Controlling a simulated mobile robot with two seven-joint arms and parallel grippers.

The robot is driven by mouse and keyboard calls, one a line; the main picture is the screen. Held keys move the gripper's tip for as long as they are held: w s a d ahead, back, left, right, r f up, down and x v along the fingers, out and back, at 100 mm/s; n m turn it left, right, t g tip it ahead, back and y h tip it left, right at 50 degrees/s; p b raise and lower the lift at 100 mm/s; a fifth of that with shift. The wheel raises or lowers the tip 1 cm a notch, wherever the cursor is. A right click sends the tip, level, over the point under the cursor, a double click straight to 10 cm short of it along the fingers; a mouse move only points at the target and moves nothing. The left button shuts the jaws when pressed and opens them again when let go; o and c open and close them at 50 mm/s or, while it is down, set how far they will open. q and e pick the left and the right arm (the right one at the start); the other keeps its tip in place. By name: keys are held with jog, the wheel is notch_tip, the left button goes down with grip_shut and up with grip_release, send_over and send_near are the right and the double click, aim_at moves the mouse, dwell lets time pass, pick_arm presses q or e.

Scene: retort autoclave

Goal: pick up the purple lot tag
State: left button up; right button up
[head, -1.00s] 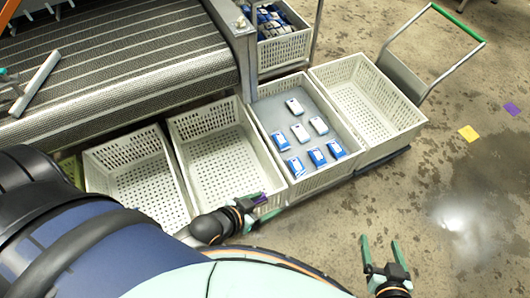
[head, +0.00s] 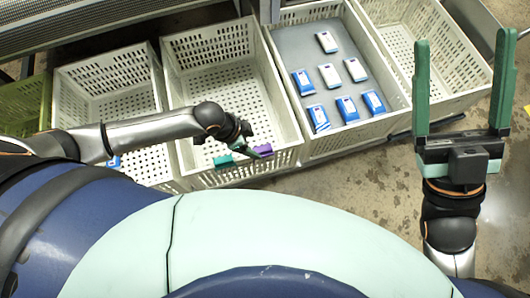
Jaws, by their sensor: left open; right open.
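The small purple lot tag (head: 263,150) is at the near rim of an empty white crate (head: 283,160), close to the crate's right corner. My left gripper (head: 238,157) is open and reaches in from the left over this rim. One green finger is right beside the tag, and the other is further left. I cannot tell whether the near finger touches the tag. My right gripper (head: 463,45) is open and empty, raised at the right, well away from the tag.
To the right, a white crate (head: 393,118) holds several blue-and-white packs (head: 346,108); another white crate (head: 480,98) stands beyond it. Another white crate (head: 62,85) and a green one (head: 20,125) stand left. A yellow piece (head: 527,110) lies on the floor.

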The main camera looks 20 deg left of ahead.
aim_at(266, 152)
pick_arm(q)
jog(key=b+x, duration=0.3)
jog(key=x, duration=0.4)
jog(key=shift+f, duration=0.1)
jog(key=b+x, duration=0.2)
jog(key=x, duration=0.1)
jog(key=b+x, duration=0.1)
jog(key=b, duration=0.1)
jog(key=shift+w+a+f, duration=0.15)
jog(key=shift+a+f, duration=0.05)
jog(key=shift+f, duration=0.1)
jog(key=shift+w+d+f, duration=0.1)
jog(key=shift+d+f, duration=0.1)
jog(key=shift+f, duration=0.1)
pick_arm(e)
notch_tip(266, 152, down, 8)
jog(key=a, duration=0.1)
jog(key=shift+w+f, duration=0.2)
pick_arm(q)
jog(key=shift+r, duration=0.1)
grip_shut()
